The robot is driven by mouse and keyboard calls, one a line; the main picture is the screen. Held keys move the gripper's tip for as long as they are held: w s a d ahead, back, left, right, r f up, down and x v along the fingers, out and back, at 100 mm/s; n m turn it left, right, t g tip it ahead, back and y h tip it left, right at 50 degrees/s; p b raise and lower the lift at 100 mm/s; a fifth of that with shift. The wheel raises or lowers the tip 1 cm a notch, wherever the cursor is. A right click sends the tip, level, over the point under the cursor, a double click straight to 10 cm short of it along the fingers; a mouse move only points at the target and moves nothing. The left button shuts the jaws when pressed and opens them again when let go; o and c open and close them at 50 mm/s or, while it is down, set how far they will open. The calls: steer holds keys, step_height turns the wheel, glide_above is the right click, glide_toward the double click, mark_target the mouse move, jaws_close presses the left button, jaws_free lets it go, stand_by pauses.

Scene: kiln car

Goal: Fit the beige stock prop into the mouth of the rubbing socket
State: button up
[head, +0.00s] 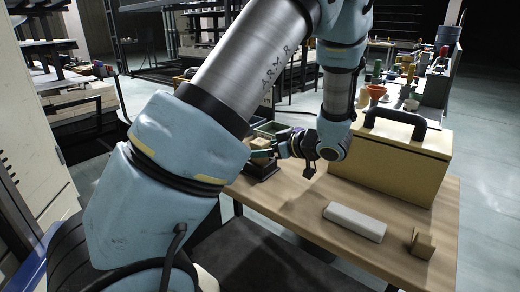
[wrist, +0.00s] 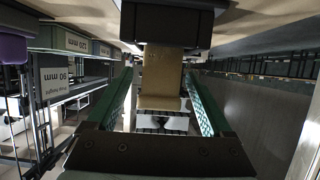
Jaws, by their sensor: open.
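The beige stock prop (wrist: 160,75) is between the two green fingers of my open gripper (wrist: 158,98) in the wrist view, with a gap on each side. Its far end meets a dark block (wrist: 170,22), which looks like the rubbing socket; how deep it sits in the mouth is hidden. In the head view the dark socket (head: 262,170) stands at the table's far left corner, with the beige prop (head: 268,144) above it. My gripper (head: 263,152) reaches in from the right, its fingers level with the prop.
A tan box (head: 395,165) with a black handle stands right of my gripper on the wooden table (head: 310,215). A pale grey bar (head: 355,222) and a small beige bracket (head: 422,244) lie nearer. A green tray (head: 270,127) is behind the socket. The front left tabletop is clear.

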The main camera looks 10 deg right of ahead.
steer(key=shift+s+d+r, duration=0.2)
steer(key=shift+d+r, duration=0.05)
steer(key=shift+r, duration=0.05)
steer(key=v, duration=1.1)
steer(key=shift+s+d+r, duration=0.1)
steer(key=w+a+r+m+h+p, duration=0.2)
steer(key=w+h, duration=0.3)
steer(key=w, duration=0.1)
steer(key=w+a+r+m+h+p, duration=0.2)
steer(key=w+a+r+m+h, duration=0.15)
steer(key=w, duration=0.35)
steer(key=s+a+f+m+g+p, duration=0.2)
steer(key=s+a+g, duration=0.6)
steer(key=s+a, duration=1)
steer(key=shift+s+a+m+h+p, duration=0.25)
steer(key=shift+s+m+h+p, duration=0.2)
steer(key=shift+m+p, duration=0.55)
